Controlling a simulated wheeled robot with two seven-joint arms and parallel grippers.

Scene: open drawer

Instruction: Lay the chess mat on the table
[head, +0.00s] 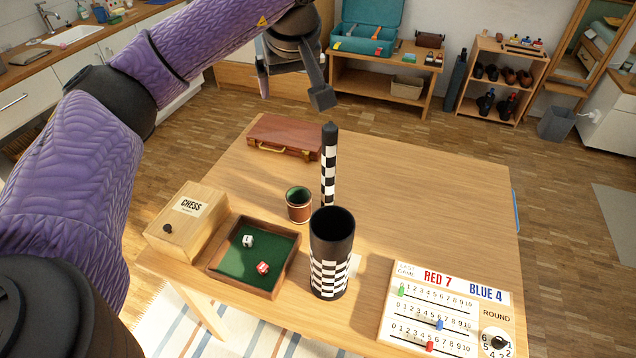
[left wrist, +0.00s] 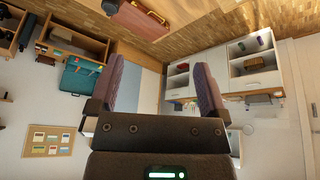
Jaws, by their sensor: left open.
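A slim upright roll with a black-and-white check and a black top (head: 329,165), which looks like the rolled chess mat, rises just behind a wide black tube (head: 331,240). Its lower end is hidden by the tube's rim. The tube stands upright with its mouth open and a checkered band around its lower part. The wooden table (head: 430,190) bears both. My left gripper (head: 292,88) is above the table's far side, higher than the roll and apart from it. Its jaws are open and empty, also in the left wrist view (left wrist: 157,92). My right gripper is not in view.
A wooden chess box (head: 187,220), a green-lined dice tray (head: 215,265), a leather cup (head: 298,205) and a brown case (head: 284,136) occupy the table's left side. A score board (head: 408,335) lies at front right. The table's middle right is clear.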

